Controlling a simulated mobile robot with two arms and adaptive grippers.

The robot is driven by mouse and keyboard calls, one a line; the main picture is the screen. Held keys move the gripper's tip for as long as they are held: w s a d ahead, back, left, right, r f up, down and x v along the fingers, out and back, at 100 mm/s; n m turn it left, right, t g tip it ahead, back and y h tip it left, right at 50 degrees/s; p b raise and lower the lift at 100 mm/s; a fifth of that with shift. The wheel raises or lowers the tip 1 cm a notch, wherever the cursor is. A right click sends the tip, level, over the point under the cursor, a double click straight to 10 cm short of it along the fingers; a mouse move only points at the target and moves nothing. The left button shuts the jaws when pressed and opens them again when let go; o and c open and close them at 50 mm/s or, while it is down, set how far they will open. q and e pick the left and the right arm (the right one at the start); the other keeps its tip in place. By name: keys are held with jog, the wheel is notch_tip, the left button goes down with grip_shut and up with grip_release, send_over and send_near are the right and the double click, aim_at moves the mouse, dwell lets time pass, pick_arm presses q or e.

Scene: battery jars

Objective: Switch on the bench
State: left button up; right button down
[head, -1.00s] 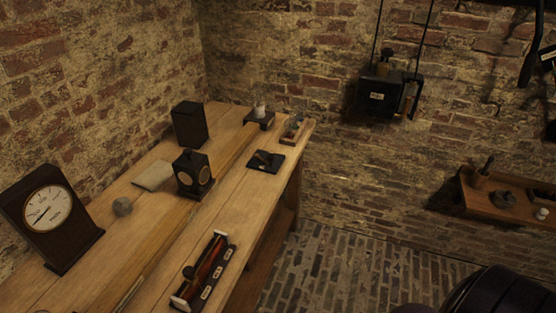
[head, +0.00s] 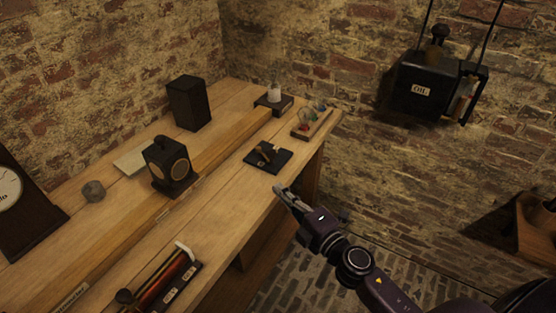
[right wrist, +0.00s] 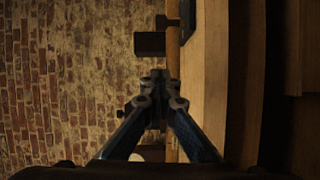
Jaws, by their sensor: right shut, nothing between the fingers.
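A small black-based switch (head: 268,157) with a lever-like part on top lies on the wooden bench (head: 222,198), near its front edge. My right gripper (head: 279,189) is shut and empty. It appears just below the switch in the head view, apart from it, by the bench's front edge. In the right wrist view its closed fingertips (right wrist: 160,75) point up toward a dark block (right wrist: 150,44); I cannot tell which object that is. My left gripper is not in view.
A black two-dial box (head: 169,165), a dark upright box (head: 188,103), a small stand with a pale piece (head: 273,102) and a tray of coloured parts (head: 312,121) stand on the bench. A rod coil unit (head: 160,284) lies in front. A black box labelled COIL (head: 423,88) hangs on the wall.

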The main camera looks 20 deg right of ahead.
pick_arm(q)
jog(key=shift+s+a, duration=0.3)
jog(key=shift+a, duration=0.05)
pick_arm(e)
jog(key=shift+a+r, duration=0.1)
jog(key=shift+r, duration=0.05)
jog(key=p+x, duration=0.1)
jog(key=x, duration=0.9)
jog(key=shift+w, duration=0.2)
jog(key=d, duration=0.1)
jog(key=w+d, duration=0.1)
jog(key=d, duration=0.1)
jog(key=shift+w, duration=0.15)
jog(key=shift+w+d, duration=0.1)
jog(key=shift+d, duration=0.2)
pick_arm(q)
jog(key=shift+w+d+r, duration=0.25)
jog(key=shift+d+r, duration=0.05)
